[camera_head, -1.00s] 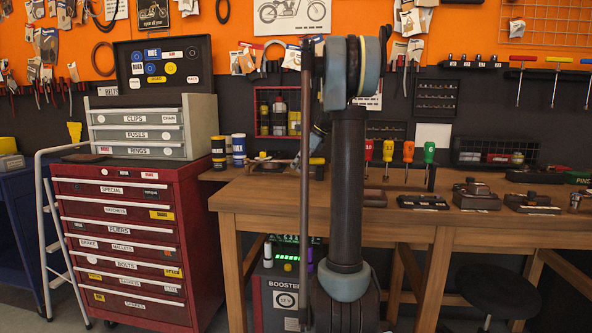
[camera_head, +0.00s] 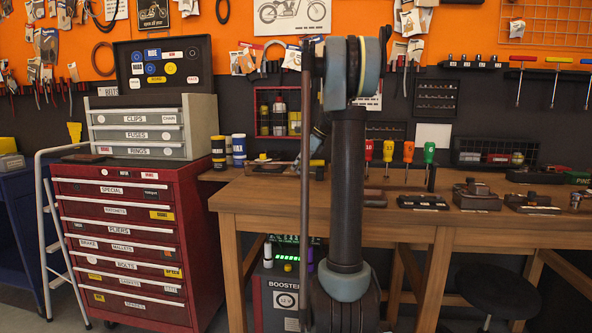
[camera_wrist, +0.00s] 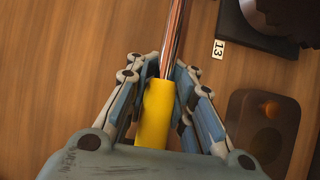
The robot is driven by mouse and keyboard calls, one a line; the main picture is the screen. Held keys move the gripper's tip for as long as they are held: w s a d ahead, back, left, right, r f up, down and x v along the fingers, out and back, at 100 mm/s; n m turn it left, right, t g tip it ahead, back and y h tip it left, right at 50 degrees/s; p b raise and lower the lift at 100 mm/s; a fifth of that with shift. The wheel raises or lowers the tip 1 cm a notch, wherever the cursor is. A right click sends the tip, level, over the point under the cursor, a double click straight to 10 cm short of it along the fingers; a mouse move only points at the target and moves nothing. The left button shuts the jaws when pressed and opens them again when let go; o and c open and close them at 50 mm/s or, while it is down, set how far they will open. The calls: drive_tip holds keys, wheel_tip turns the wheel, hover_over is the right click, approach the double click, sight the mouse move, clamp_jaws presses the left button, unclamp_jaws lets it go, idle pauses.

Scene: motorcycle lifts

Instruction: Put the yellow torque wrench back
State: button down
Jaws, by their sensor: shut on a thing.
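The yellow torque wrench is in my gripper (camera_wrist: 163,72). Its yellow handle (camera_wrist: 155,115) lies between the blue-grey fingers in the wrist view, and its shiny metal shaft (camera_wrist: 175,35) runs away past the fingertips to the top edge. The fingers are closed around the handle. The wrench's far end is out of the wrist view. Wood surface shows behind the wrench; I cannot tell the height above it. In the head view my arm largely hides the gripper and wrench.
The wooden workbench (camera_head: 300,198) carries several small dark holders. The wrist view shows a black base (camera_wrist: 255,30) beside a label 13 (camera_wrist: 218,49), and a brown holder (camera_wrist: 262,130) right of the gripper. A red tool cabinet (camera_head: 125,245) stands left; screwdrivers (camera_head: 388,151) stand behind my arm.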

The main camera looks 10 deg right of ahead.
drive_tip(key=shift+f, duration=0.15)
drive_tip(key=c, duration=1.3)
unclamp_jaws()
drive_tip(key=v, duration=1.2)
drive_tip(key=shift+a, duration=0.1)
